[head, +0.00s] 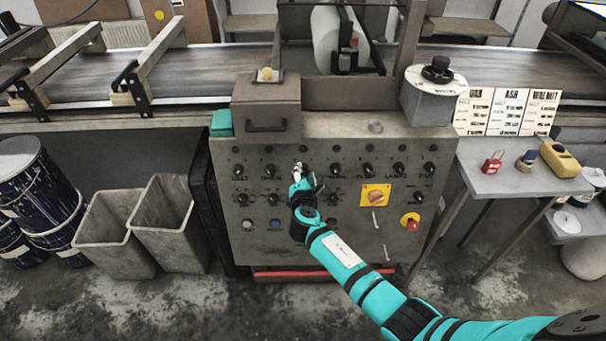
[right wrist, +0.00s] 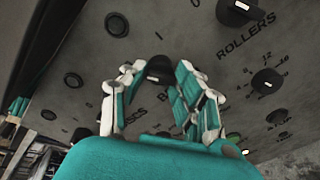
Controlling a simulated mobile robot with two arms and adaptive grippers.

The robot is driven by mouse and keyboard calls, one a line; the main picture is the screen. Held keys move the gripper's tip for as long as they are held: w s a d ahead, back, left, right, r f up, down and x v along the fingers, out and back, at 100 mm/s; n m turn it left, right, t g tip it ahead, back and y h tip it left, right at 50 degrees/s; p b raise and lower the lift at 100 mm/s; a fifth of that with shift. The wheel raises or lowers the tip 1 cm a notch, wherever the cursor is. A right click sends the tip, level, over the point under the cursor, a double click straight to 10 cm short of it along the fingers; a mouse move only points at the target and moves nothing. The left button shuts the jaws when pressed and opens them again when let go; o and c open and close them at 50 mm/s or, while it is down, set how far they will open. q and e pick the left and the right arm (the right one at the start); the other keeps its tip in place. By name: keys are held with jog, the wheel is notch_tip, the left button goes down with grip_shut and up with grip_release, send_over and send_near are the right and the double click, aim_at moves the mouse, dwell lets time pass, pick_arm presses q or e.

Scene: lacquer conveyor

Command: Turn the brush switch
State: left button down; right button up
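The grey control panel (head: 265,215) carries rows of black rotary knobs. My right gripper (head: 299,170) is in front of the upper part of the panel, left of centre, and hides the knob behind it. In the right wrist view, a black knob (right wrist: 159,68) sits between the two teal and white fingers of my right gripper (right wrist: 157,72). The fingers are apart, one on each side of the knob; firm contact cannot be made out. A label starting with "B" is partly hidden by the fingers, so the switch's full name is not readable. My left gripper is not in view.
A knob labelled ROLLERS (right wrist: 240,10) is close by at the upper right of the wrist view. The panel also has a yellow-backed orange switch (head: 376,196) and a red button (head: 411,224). Grey bins (head: 115,230) stand left; a side table (head: 505,178) stands right.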

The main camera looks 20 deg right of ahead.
jog(key=o, duration=0.4)
jog(key=shift+c, duration=0.2)
jog(key=v, duration=1.2)
jog(key=shift+f, duration=0.1)
jog(key=s+d+f+m+g+y, duration=0.1)
jog(key=s+f+m+g, duration=0.15)
jog(key=s+f, duration=0.55)
jog(key=s+d+f+m+g+y, duration=0.1)
jog(key=s+f+m+g, duration=0.15)
jog(key=f, duration=1.05)
jog(key=s+d+f+m+g+y, duration=0.1)
jog(key=s+f+m+g, duration=0.15)
jog(key=s+f, duration=0.55)
jog(key=s+d+f+m+g, duration=0.1)
jog(key=s+f, duration=0.4)
jog(key=s, duration=0.5)
jog(key=s+d+f+m+g, duration=0.1)
jog(key=s+f+m+g, duration=0.2)
jog(key=s+f+m, duration=0.3)
jog(key=s+d+f+m+g+y, duration=0.1)
jog(key=s+f+m, duration=0.3)
jog(key=s, duration=1)
jog(key=shift+s+d+f+g, duration=0.4)
jog(key=shift+d+f+g, duration=0.15)
jog(key=shift+f, duration=0.4)
